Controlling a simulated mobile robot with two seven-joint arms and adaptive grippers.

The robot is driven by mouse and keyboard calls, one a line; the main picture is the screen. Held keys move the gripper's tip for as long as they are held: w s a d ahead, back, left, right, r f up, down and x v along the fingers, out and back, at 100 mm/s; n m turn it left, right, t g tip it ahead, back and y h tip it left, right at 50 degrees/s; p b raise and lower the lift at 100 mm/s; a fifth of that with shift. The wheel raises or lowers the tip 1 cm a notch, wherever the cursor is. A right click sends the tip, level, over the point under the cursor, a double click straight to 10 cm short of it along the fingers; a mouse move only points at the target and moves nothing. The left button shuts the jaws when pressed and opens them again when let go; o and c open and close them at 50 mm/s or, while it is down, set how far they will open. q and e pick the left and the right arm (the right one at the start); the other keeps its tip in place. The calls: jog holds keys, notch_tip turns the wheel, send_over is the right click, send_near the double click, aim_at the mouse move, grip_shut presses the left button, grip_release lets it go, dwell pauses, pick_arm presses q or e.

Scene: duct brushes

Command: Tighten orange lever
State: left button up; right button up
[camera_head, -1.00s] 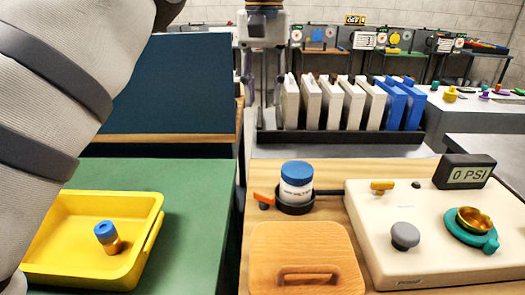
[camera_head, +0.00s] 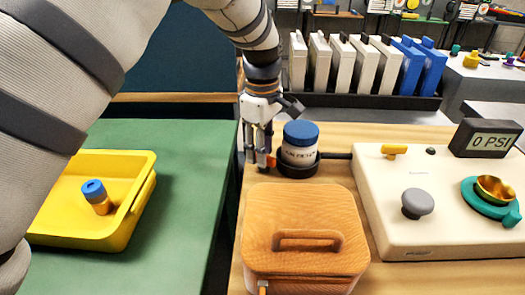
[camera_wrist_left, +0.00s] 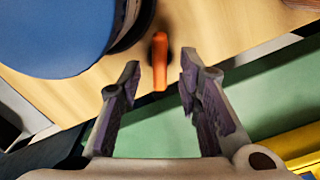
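The orange lever (camera_wrist_left: 160,62) sticks out from the dark ring clamp (camera_head: 298,170) around the base of a white jar with a blue lid (camera_head: 301,134). In the head view only a bit of the orange lever (camera_head: 271,161) shows beside my left gripper (camera_head: 258,160). In the left wrist view my left gripper (camera_wrist_left: 160,90) is open, with its two fingers apart on either side of the lever's end. The lever lies between and just ahead of the fingertips; contact is not visible. My right gripper is not in view.
A wooden lidded box (camera_head: 305,240) stands in front of the jar. A cream panel (camera_head: 390,225) with a grey knob (camera_head: 417,203) and a 0 PSI display (camera_head: 488,138) is on the right. A yellow tray (camera_head: 60,237) with a blue-topped piece (camera_head: 95,193) lies on the green surface.

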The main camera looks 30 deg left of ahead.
pick_arm(q)
jog(key=shift+f, duration=0.5)
